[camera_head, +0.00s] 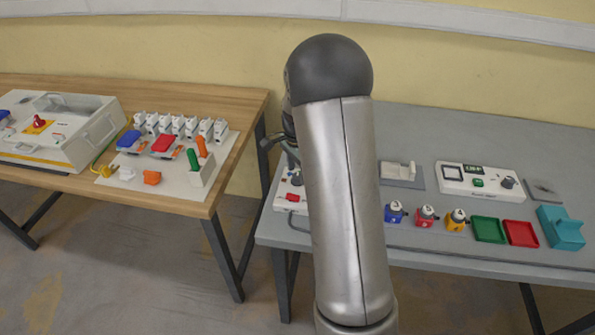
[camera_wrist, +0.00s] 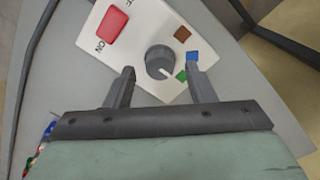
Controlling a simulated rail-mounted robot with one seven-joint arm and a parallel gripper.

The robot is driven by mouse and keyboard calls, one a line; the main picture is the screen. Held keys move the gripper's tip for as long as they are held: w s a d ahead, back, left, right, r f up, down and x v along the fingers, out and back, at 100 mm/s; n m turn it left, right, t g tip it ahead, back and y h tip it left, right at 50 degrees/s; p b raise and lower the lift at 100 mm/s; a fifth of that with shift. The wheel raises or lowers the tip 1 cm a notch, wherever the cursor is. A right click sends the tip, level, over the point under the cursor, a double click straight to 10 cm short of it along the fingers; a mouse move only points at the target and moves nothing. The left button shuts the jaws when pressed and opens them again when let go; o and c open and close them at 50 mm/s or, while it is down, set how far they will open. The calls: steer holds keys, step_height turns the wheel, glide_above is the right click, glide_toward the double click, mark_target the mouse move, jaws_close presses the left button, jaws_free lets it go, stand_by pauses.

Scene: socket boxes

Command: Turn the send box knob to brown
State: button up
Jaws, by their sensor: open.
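The send box (camera_wrist: 140,22) is a white panel with a grey round knob (camera_wrist: 159,58) in the wrist view. The knob's white pointer line faces down and right, close to the green square (camera_wrist: 181,75) and away from the brown square (camera_wrist: 182,34). In the head view the box (camera_head: 283,204) is partly hidden behind my arm.
The box has a red switch (camera_wrist: 104,34) marked ON. To the right on the grey table (camera_head: 440,125) stand another white box (camera_head: 455,187), small blue, red and yellow pieces, and green (camera_head: 489,230) and red (camera_head: 521,233) trays. A wooden table (camera_head: 225,105) stands left.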

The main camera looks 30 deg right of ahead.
steer(key=shift+f, duration=0.7)
steer(key=c, duration=1)
